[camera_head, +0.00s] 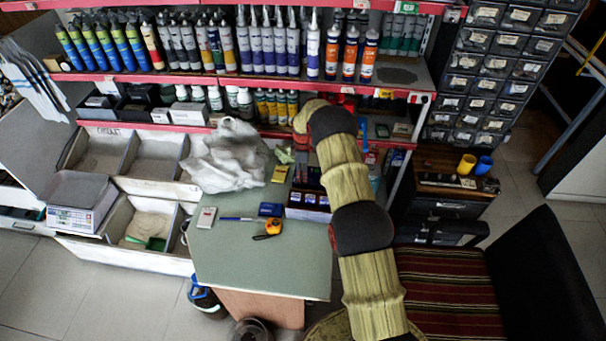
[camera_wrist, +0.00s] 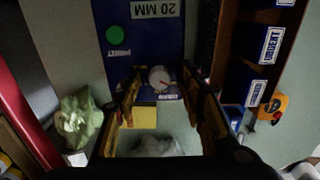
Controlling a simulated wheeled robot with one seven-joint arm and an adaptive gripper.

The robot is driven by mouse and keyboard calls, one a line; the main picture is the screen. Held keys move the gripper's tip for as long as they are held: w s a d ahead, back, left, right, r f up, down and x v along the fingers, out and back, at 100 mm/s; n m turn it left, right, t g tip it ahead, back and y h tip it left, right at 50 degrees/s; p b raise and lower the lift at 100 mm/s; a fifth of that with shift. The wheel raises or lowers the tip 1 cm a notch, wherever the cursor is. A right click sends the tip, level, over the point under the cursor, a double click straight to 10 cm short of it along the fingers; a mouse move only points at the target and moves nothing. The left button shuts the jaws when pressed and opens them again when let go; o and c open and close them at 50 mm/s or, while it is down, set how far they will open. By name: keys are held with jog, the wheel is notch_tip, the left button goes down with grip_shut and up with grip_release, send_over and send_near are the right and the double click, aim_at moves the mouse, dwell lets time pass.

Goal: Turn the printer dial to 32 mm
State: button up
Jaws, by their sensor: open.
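A round green button (camera_wrist: 114,38) sits beside upside-down lettering on the printer. The pale round dial (camera_wrist: 160,78) is at the printer's near end, with a small reddish mark. My gripper (camera_wrist: 164,86) is open, its two fingers on either side of the dial with gaps visible. I cannot tell how far the fingertips stand above the dial. In the head view my arm reaches over the green-grey counter (camera_head: 250,262); the printer cannot be made out there.
Shelves of tubes rise behind. The counter's front is clear.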

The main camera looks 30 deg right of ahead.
jog(key=shift+c, duration=0.3)
grip_shut()
dwell(0.3)
